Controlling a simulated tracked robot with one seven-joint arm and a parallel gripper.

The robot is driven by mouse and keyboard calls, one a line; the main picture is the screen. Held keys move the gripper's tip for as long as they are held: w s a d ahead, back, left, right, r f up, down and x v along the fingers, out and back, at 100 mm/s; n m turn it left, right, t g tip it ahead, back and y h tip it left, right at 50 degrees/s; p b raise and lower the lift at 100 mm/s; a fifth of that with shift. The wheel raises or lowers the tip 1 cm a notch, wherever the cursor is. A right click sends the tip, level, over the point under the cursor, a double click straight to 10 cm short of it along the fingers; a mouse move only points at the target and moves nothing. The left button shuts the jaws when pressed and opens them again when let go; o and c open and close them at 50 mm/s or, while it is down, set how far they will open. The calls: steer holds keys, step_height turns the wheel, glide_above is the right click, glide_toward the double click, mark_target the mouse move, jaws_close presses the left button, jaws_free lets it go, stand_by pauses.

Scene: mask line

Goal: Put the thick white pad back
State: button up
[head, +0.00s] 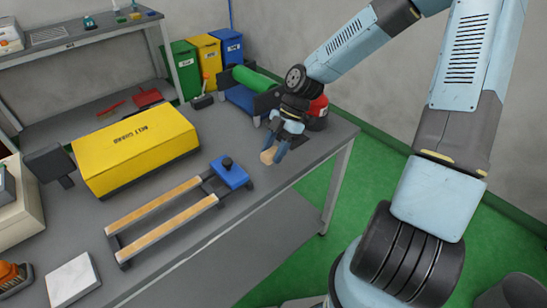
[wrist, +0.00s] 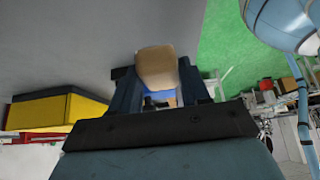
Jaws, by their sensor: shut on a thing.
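My gripper (head: 277,146) is shut on a small tan block (head: 268,156), held over the right end of the grey bench. In the wrist view the tan block (wrist: 155,67) sits between the two dark blue fingers of my gripper (wrist: 157,88). It looks tan rather than white, and I cannot tell whether it is the pad of the task. A thick, flat white slab (head: 72,280) lies on the bench at the lower left of the head view, well away from my gripper.
A yellow belt guard (head: 135,148) stands on the bench (head: 205,235). A frame with two wooden rails (head: 165,222) and a blue block (head: 231,174) lie left of my gripper. A green roller (head: 254,78) and a red container (head: 318,108) stand behind. Bare bench lies in front.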

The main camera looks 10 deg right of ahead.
steer(key=shift+w+f, duration=0.7)
steer(key=shift+f, duration=1.65)
steer(key=o, duration=1.1)
